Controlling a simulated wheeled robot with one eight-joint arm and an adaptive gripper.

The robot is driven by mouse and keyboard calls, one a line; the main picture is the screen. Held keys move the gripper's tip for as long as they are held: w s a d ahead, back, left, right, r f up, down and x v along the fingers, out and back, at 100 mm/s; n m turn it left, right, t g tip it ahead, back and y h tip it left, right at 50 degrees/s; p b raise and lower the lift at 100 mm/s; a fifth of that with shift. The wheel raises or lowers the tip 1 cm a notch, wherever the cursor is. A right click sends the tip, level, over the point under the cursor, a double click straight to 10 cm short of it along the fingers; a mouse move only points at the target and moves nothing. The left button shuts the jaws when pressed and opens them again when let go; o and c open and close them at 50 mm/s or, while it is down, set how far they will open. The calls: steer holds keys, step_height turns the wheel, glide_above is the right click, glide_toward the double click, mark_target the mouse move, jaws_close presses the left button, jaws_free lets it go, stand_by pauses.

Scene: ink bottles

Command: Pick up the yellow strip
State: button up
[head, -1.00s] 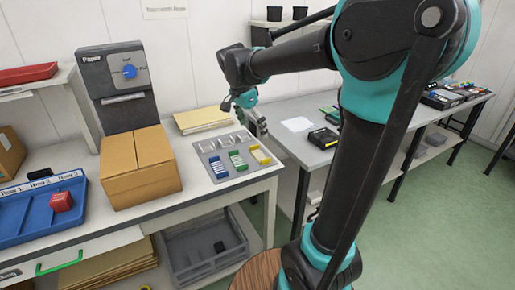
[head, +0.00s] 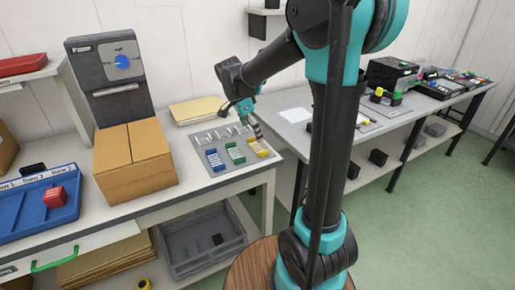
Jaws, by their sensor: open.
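The yellow strip (head: 258,148) lies at the right of a grey tray (head: 229,167) near the table's right end. A green strip (head: 235,153) and a blue strip (head: 214,159) lie to its left in the same tray. My gripper (head: 256,130) is open and hangs just above the yellow strip, pointing down. Its fingers are small in the picture and overlap the tray's back right corner. I cannot tell the exact gap between fingers and strip.
A cardboard box (head: 134,162) stands left of the tray, before a dark machine (head: 112,80) with a blue knob. A blue bin (head: 30,205) holds a red block (head: 54,197). Yellowish folders (head: 196,110) lie behind the tray. A second table (head: 372,127) stands to the right.

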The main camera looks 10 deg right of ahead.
mark_target(259, 148)
steer(key=shift+x, duration=2.8)
steer(key=shift+s+d, duration=0.1)
steer(key=c, duration=0.4)
